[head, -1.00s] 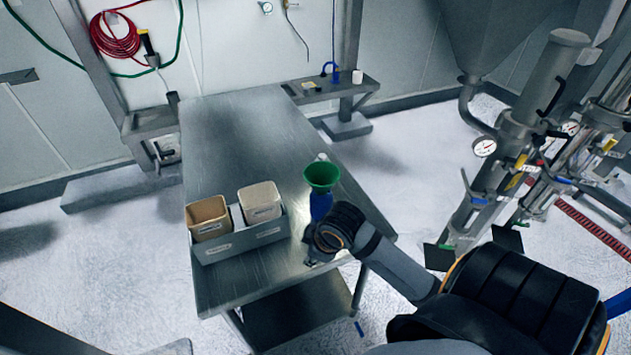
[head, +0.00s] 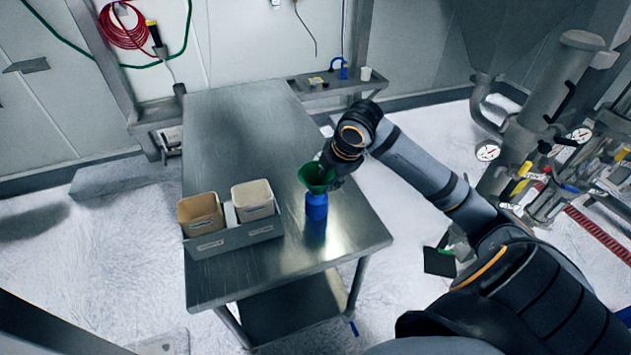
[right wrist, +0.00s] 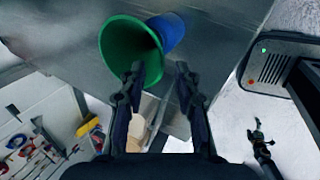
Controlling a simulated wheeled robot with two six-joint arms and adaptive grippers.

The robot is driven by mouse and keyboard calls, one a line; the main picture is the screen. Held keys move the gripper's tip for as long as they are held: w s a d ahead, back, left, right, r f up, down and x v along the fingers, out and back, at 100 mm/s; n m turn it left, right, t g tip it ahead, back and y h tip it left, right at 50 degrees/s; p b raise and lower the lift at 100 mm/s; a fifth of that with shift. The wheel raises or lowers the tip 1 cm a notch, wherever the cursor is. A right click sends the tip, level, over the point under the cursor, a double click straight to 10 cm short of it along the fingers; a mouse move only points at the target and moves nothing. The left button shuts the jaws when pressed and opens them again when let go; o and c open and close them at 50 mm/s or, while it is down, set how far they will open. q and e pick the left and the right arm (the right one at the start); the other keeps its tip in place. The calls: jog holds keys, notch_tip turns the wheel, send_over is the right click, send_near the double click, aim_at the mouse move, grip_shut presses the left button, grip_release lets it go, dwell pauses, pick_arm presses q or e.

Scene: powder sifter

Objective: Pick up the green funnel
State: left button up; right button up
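The green funnel (head: 316,177) sits mouth up in the top of a blue bottle (head: 316,206), which stands on the metal table (head: 243,127). My right gripper (head: 333,169) is close beside the funnel, on its right and far side. In the right wrist view, the funnel (right wrist: 125,45) shows its wide mouth, with the blue bottle (right wrist: 169,31) behind it. The two fingers of my right gripper (right wrist: 160,72) are apart with nothing between them. The left fingertip lies in front of the funnel's rim; contact cannot be told. My left gripper is not in view.
A grey tray (head: 236,238) with a brown bin (head: 200,215) and a cream bin (head: 253,200) stands left of the bottle. A small side shelf (head: 335,84) is at the back. The far part of the table is clear.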

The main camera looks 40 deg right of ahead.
aim_at(325, 185)
jog(key=p+x, duration=0.1)
jog(key=x, duration=0.5)
jog(key=shift+w+d+r, duration=0.1)
jog(key=shift+w+d, duration=0.05)
jog(key=shift+d, duration=0.05)
jog(key=shift+w+d+f, duration=0.15)
jog(key=shift+f, duration=0.25)
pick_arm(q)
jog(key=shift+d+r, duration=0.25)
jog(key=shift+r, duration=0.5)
pick_arm(e)
grip_shut()
